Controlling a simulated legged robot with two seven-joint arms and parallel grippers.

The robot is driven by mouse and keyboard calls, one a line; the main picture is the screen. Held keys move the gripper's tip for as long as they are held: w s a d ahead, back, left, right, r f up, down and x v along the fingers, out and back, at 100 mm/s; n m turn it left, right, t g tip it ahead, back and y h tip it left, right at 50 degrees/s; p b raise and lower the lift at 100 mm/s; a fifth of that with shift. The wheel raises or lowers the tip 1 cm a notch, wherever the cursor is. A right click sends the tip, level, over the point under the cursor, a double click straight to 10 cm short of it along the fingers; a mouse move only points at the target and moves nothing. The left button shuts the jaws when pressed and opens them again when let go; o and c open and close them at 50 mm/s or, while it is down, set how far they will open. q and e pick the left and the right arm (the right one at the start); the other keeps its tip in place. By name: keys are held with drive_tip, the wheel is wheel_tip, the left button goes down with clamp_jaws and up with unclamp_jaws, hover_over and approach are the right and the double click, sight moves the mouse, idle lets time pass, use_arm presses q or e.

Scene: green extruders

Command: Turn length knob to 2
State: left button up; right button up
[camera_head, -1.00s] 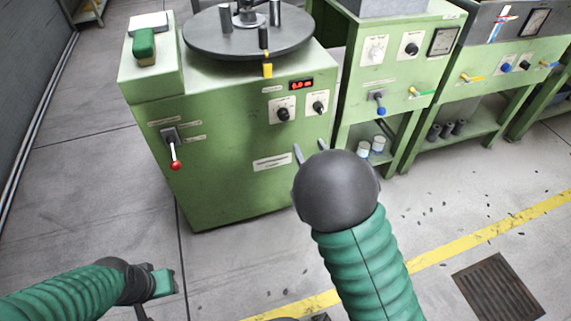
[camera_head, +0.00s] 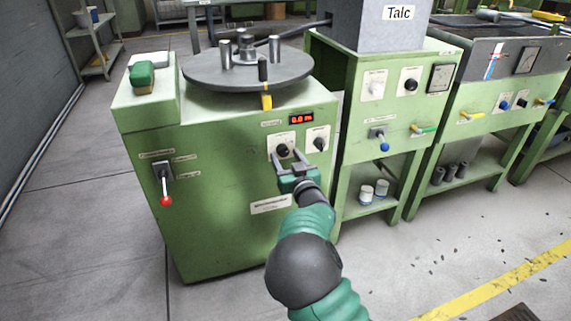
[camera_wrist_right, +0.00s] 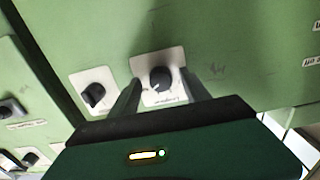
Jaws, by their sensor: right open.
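The green machine (camera_head: 225,215) has two black knobs on white plates below a red display (camera_head: 301,119). The left knob (camera_head: 283,150) is in front of my right gripper (camera_head: 288,157); the right knob (camera_head: 319,144) is beside it. The plate labels are too small to tell which is the length knob. In the right wrist view the facing knob (camera_wrist_right: 160,79) shows between the two open fingers, and the other knob (camera_wrist_right: 94,95) is outside them on the left. The fingers hold nothing; whether they reach around the knob is unclear. My left gripper is out of view.
A round grey turntable (camera_head: 247,70) with posts tops the machine. A red-tipped lever (camera_head: 165,185) is on its left front. The Talc machine (camera_head: 383,90) stands close on the right. Floor in front is open.

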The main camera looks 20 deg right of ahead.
drive_tip(key=shift+w, duration=0.4)
clamp_jaws()
